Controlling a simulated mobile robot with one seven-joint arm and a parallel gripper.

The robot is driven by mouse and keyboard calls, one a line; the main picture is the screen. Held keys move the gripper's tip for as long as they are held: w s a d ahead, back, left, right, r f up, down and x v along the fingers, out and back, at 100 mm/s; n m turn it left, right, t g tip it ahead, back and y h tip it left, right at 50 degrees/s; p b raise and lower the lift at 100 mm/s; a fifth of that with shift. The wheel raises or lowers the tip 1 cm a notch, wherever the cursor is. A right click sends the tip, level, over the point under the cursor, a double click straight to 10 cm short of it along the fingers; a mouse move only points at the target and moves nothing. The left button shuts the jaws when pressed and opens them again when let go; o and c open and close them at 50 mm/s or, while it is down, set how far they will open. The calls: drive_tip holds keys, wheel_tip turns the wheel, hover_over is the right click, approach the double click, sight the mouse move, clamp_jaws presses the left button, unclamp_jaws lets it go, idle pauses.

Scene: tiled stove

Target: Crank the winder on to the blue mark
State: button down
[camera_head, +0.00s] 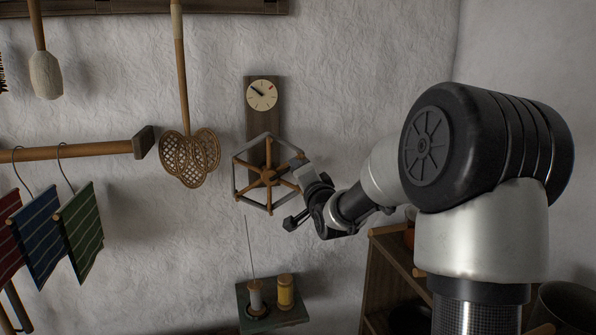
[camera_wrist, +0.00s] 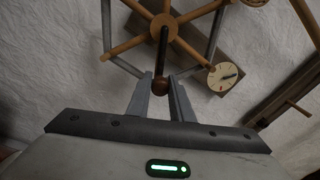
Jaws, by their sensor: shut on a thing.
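The winder (camera_head: 267,176) is a six-sided grey frame with wooden spokes and hub, mounted on a wooden board on the wall. A round pale dial (camera_head: 262,95) sits above it; its black hand points up and left. A red mark shows at its upper right; I cannot make out a blue mark. In the wrist view the dial (camera_wrist: 223,77) is right of the fingers. My gripper (camera_wrist: 161,89) is shut on a round brown crank knob (camera_wrist: 160,86) at the end of a dark crank. In the head view my gripper is at the winder's right side, its fingertips hard to make out.
A rattan beater (camera_head: 190,158) hangs left of the winder. A small green shelf (camera_head: 272,319) below carries a yellow spool (camera_head: 285,291) and a grey spool (camera_head: 256,298) with a thin upright rod. A wooden shelf unit (camera_head: 373,285) stands lower right. Striped cloths (camera_head: 80,230) hang far left.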

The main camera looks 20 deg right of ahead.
drive_tip(key=c, duration=1.6)
unclamp_jaws()
drive_tip(key=s, duration=1.1)
drive_tip(key=s+p, duration=0.1)
drive_tip(key=s, duration=0.5)
drive_tip(key=shift+s+d+f, duration=0.15)
drive_tip(key=shift+s+f, duration=0.05)
drive_tip(key=shift+f, duration=0.2)
